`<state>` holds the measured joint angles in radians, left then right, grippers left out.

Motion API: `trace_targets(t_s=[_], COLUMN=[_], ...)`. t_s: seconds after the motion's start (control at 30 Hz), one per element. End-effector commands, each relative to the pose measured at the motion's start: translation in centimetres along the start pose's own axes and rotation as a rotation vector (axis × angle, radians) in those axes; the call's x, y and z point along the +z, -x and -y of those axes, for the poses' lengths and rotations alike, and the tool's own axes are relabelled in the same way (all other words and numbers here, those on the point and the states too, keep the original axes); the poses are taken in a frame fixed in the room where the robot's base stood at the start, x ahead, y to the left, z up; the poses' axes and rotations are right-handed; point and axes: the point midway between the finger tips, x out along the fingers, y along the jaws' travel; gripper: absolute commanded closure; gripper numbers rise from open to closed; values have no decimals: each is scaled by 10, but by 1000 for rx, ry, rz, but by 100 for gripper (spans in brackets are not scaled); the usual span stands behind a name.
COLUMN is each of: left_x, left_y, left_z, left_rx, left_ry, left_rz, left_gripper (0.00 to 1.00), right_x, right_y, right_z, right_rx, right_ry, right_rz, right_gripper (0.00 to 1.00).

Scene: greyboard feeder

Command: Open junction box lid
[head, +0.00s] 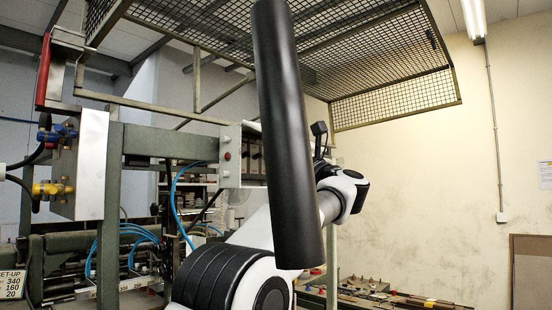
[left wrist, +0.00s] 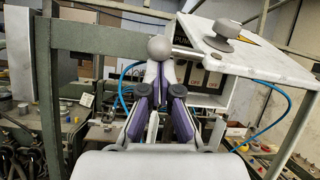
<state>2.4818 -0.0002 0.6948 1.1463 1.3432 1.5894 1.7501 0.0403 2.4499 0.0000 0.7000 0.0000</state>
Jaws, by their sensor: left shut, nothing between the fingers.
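The junction box (left wrist: 207,82) is a pale box with dark parts inside, seen in the left wrist view. Its pale lid (left wrist: 272,62) is tilted up, with a gap showing the inside. A round grey knob (left wrist: 228,28) is on the lid, and a rod along the lid's edge ends in a grey ball (left wrist: 160,48). My left gripper (left wrist: 160,72), with purple-sided fingers, is shut and empty just below the ball; whether it touches cannot be told. In the head view the box (head: 231,156) shows a side with buttons, partly hidden; the lid is not clear there. My right gripper is not in view.
A green-grey frame (head: 114,170) with a metal panel and blue and yellow fittings is at the left. A mesh guard (head: 375,55) hangs overhead. Blue hoses (left wrist: 285,105) loop near the box. A cluttered bench (head: 390,297) is low at the right.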

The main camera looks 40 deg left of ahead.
Motion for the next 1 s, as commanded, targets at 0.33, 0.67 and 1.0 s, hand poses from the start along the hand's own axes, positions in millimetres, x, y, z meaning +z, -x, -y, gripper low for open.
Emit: trace_targets(t_s=[0.33, 0.67, 1.0], left_x=[53, 72, 74], left_y=[-11, -16, -16], left_z=[8, 12, 12], left_rx=[1, 0, 0], left_ry=[3, 0, 0], left_rz=[5, 4, 4], left_gripper=[100, 100, 100], right_x=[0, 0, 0], right_y=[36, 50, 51], right_z=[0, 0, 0], right_rx=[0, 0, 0], right_ry=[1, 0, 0], right_rz=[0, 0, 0], right_gripper=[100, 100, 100])
